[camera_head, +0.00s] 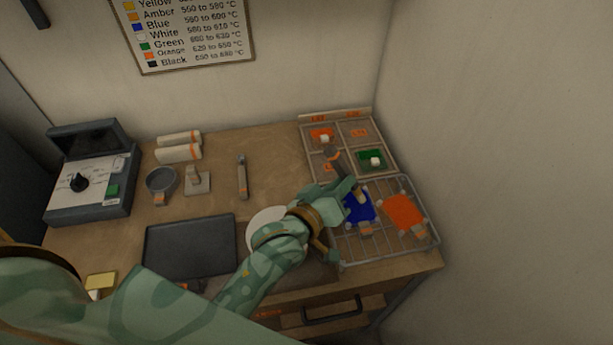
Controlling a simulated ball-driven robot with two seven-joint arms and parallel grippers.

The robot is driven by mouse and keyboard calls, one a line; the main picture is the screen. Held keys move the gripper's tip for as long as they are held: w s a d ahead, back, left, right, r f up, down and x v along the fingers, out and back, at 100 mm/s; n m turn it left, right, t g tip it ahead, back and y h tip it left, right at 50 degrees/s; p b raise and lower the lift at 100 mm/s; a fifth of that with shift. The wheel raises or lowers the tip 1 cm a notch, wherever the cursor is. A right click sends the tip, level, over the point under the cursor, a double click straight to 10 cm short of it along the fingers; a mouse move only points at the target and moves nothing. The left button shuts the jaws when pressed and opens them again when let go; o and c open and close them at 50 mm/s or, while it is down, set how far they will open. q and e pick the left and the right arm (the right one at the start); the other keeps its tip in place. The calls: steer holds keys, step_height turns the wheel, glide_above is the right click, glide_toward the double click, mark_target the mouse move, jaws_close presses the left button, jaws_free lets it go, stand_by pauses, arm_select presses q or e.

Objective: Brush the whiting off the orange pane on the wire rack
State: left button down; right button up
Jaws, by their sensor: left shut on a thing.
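The orange pane (404,215) lies on the right side of the wire rack (388,247), clear of the gripper. I cannot make out a white powder layer on it at this size. A blue pane (355,214) lies to its left on the same rack. My left gripper (350,190) is over the rack's left part, above the blue pane and partly covering it. It is shut on a slim tool, which looks like a brush (361,194); its pale tip is over the blue pane and the gripper hides much of it. My right gripper is not in view.
A sectioned tray (385,143) with orange and green pieces stands behind the rack. A white plate (262,218) is partly behind my left arm. A dark tray (190,248), a grey cup (161,181) and a kiln-like box (88,188) are left. A wall bounds the right.

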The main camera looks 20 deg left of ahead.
arm_select(q)
steer(key=w+d+f+p, duration=0.1)
steer(key=w+d, duration=0.1)
steer(key=w+d+f+m+g+h+p, duration=0.1)
steer(key=w+d, duration=0.1)
steer(key=w+d+f+m+h+p, duration=0.1)
steer(key=w+d+f, duration=0.1)
steer(key=shift+w+d+g+p, duration=0.3)
steer(key=shift+g, duration=0.1)
steer(key=shift+r, duration=0.1)
steer(key=shift+p, duration=0.35)
stand_by(0.5)
